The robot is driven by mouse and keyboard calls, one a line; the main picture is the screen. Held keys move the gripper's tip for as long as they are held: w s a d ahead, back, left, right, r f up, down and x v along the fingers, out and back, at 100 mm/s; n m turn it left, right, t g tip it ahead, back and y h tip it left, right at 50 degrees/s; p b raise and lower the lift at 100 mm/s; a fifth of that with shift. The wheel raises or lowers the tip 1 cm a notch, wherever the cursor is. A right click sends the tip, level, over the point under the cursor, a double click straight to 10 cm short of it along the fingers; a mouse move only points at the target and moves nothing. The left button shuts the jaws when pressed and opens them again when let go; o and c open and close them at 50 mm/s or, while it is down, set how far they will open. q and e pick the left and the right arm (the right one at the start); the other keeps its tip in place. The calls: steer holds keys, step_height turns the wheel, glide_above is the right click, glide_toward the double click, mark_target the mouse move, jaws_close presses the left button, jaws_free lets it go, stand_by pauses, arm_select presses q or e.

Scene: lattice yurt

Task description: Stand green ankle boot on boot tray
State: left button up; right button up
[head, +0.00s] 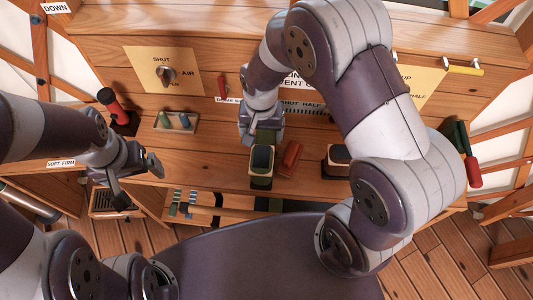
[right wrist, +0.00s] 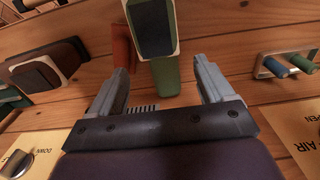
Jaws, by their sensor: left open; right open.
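The green ankle boot (head: 263,138) lies on the wooden bench, its dark, cream-rimmed sole end facing my head camera. In the right wrist view the green boot (right wrist: 166,84) shows between the fingers. My right gripper (head: 262,130) is open around or just above its green part; contact cannot be told. The right gripper also shows in the right wrist view (right wrist: 162,68). My left gripper (head: 138,178) is open and empty, in front of the bench at left. A dark slatted tray (head: 104,200), which may be the boot tray, sits low at left.
An orange-red piece (head: 291,157) lies close beside the boot, with a brown, dark-faced piece (head: 338,153) further right. A small rack (head: 177,122) with green and blue pegs is at left. A red-handled tool (head: 112,103) and a red-and-green one (head: 470,168) stand at the sides.

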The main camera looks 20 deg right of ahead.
mark_target(263, 151)
steer(key=f, duration=1)
steer(key=shift+w+d+f, duration=0.25)
steer(key=shift+f, duration=0.05)
steer(key=shift+w+f, duration=0.1)
steer(key=shift+f, duration=0.2)
steer(key=shift+r, duration=0.1)
steer(key=c, duration=1.3)
steer(key=shift+r, duration=0.1)
